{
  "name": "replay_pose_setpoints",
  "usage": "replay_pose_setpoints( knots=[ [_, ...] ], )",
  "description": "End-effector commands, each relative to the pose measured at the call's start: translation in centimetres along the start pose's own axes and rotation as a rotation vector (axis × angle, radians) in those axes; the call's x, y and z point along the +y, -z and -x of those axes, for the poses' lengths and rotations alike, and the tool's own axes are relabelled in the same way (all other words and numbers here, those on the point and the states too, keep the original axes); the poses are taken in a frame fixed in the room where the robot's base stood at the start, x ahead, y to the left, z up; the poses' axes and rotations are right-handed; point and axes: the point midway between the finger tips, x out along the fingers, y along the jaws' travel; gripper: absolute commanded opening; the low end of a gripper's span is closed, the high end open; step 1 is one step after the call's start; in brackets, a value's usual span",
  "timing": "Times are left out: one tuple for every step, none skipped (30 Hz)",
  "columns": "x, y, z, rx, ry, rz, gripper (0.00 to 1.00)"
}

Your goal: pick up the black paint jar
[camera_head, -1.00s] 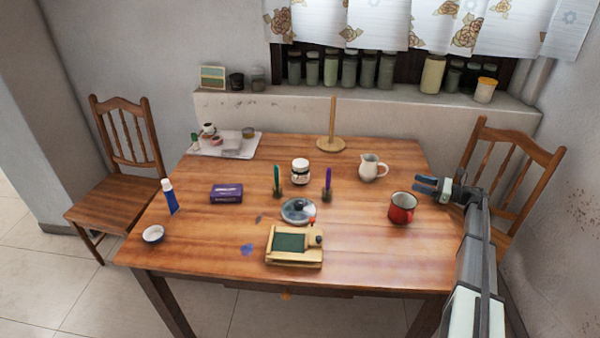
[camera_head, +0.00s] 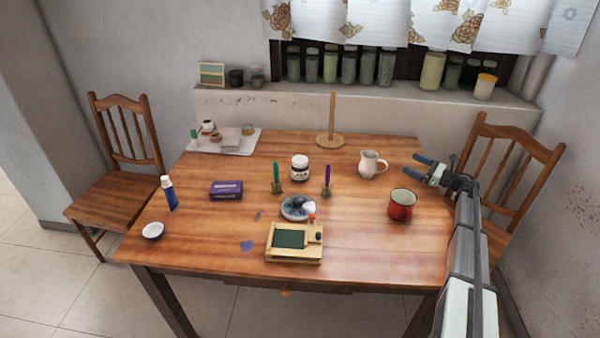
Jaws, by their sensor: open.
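A small jar (camera_head: 300,168) with a white lid and a dark and white body stands upright in the middle of the table, behind two candle-like sticks. It looks like the black paint jar, though its label is too small to read. My gripper (camera_head: 409,165) is open and empty above the table's right side, its blue-tipped fingers pointing left. It is well to the right of the jar, past the white pitcher (camera_head: 372,165).
A red mug (camera_head: 401,204) stands below my gripper. Green (camera_head: 276,178) and purple (camera_head: 327,180) sticks flank the jar's front; a round dish (camera_head: 298,208) and wooden box (camera_head: 293,255) lie nearer. A wooden stand (camera_head: 331,139) rises behind. A dark jar (camera_head: 236,78) sits on the sill.

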Motion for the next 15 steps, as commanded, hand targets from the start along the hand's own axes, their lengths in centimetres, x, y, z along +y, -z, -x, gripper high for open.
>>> replay_pose_setpoints(
  knots=[
    [-1.3,-1.2,-1.9,-0.020,0.061,0.007,1.00],
    [-2.2,-1.8,-2.8,-0.032,0.103,0.008,1.00],
    [-3.3,-2.6,-4.0,-0.049,0.158,0.007,1.00],
    [-4.1,-3.3,-4.8,-0.061,0.200,0.004,1.00],
    [-4.8,-3.9,-5.6,-0.073,0.240,0.001,1.00],
    [-5.8,-4.8,-6.6,-0.089,0.294,-0.005,1.00],
    [-6.6,-5.3,-7.3,-0.099,0.336,-0.012,1.00],
    [-7.2,-5.8,-8.0,-0.109,0.375,-0.019,1.00],
    [-8.1,-6.5,-8.9,-0.123,0.428,-0.031,1.00],
    [-8.7,-7.1,-9.5,-0.132,0.468,-0.041,1.00],
    [-9.3,-7.6,-10.1,-0.142,0.508,-0.053,1.00],
    [-10.1,-8.2,-10.8,-0.152,0.560,-0.071,1.00],
    [-10.6,-8.6,-11.3,-0.159,0.598,-0.086,1.00],
    [-11.0,-8.9,-11.9,-0.165,0.636,-0.102,1.00],
    [-11.6,-9.4,-12.5,-0.173,0.687,-0.125,1.00]
  ],
)
